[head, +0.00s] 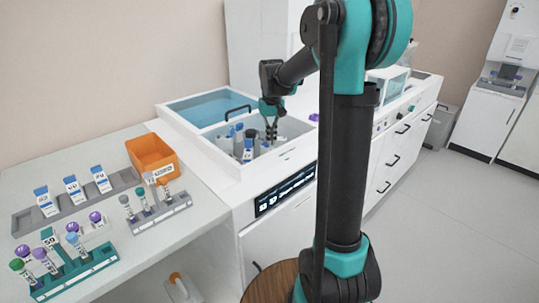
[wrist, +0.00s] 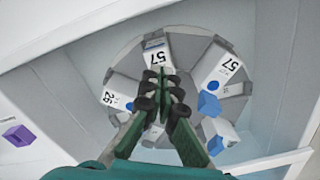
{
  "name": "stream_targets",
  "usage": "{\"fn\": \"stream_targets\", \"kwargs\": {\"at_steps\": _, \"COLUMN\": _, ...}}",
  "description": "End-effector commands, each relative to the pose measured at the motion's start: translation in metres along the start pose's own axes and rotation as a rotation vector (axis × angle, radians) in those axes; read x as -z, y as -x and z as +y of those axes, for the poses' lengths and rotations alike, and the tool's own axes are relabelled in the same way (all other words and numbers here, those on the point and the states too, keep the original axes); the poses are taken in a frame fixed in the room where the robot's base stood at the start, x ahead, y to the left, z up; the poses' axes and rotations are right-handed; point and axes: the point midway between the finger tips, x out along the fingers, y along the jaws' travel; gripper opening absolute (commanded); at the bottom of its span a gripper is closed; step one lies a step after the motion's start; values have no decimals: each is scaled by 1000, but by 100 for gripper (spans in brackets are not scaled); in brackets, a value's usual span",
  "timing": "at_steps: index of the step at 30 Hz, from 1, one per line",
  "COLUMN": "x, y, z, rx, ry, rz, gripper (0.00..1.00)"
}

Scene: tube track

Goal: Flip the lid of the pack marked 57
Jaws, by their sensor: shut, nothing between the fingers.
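In the wrist view, a white pack marked 57 (wrist: 155,48) stands at the top of a round grey holder (wrist: 185,48). Another white pack marked 57 (wrist: 222,66) stands at the right, with a blue dot and a blue lid part (wrist: 208,104) at its near end. My gripper (wrist: 163,78) is shut and empty, its tips over the near end of the top pack; touching or apart I cannot tell, and the fingers hide that end. In the head view my gripper (head: 270,136) points down into the white-walled well, where the pack marks are too small to read.
A pack marked 26 (wrist: 118,92) stands left in the holder, and another pack (wrist: 220,135) lower right. The well's white rim (head: 215,160) surrounds them. On the left bench are an orange bin (head: 152,153), a grey rack (head: 80,204) and a green tube rack (head: 80,272).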

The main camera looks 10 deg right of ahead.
Motion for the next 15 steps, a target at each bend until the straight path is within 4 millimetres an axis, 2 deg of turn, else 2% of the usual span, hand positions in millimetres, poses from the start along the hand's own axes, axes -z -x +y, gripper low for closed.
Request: {"fn": "stream_targets", "kwargs": {"at_steps": 15, "x": 4, "y": 5, "z": -2, "rx": 0, "ry": 0, "rz": 0, "gripper": 0}}
